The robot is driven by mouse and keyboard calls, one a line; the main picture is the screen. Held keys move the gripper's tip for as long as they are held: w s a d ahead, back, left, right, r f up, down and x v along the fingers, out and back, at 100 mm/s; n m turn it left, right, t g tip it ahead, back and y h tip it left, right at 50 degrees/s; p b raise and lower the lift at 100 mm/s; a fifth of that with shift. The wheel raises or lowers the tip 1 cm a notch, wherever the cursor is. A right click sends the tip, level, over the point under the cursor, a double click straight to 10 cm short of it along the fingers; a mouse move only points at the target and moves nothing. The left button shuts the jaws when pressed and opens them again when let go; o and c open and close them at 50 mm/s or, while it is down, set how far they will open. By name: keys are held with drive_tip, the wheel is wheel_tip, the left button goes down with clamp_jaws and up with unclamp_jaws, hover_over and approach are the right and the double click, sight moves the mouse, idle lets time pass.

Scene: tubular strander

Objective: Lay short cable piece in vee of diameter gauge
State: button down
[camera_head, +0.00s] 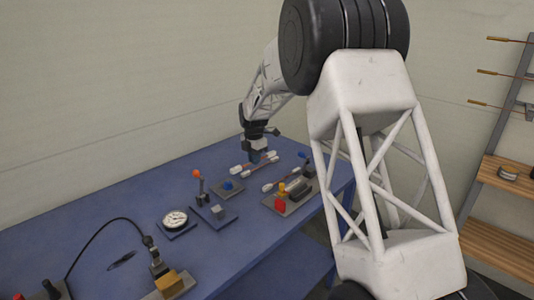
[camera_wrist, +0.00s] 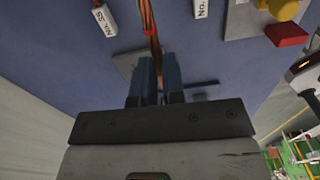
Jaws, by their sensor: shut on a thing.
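My gripper (camera_head: 257,158) is low over the far right part of the blue table. In the wrist view its two blue fingers (camera_wrist: 155,75) are shut on a thin copper-coloured cable piece (camera_wrist: 149,28), which runs out between the fingertips. White-ended cable pieces (camera_head: 237,170) lie at and near the gripper in the head view; which one is held is hard to tell there. A round white dial (camera_head: 175,218) sits on a dark plate, and beside it is a stand with an orange knob (camera_head: 197,174) and a small grey block (camera_head: 217,210). I cannot make out the vee.
A grey plate with red and yellow parts (camera_head: 281,202) stands at the right. A small plate with a blue knob (camera_head: 228,186) lies left of the gripper. White tags (camera_wrist: 104,19) flank the cable in the wrist view. A black-corded tool (camera_head: 156,262) is at the front; the left table is mostly clear.

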drive_tip(key=shift+n, duration=0.4)
drive_tip(key=s+a, duration=0.4)
drive_tip(key=s, duration=0.2)
drive_tip(key=s+a, duration=0.4)
drive_tip(key=s, duration=0.3)
drive_tip(key=s+a, duration=0.4)
drive_tip(key=s, duration=0.2)
drive_tip(key=shift+s+f, duration=0.2)
drive_tip(key=shift+s, duration=0.1)
drive_tip(key=shift+f, duration=0.2)
drive_tip(key=shift+f, duration=3.05)
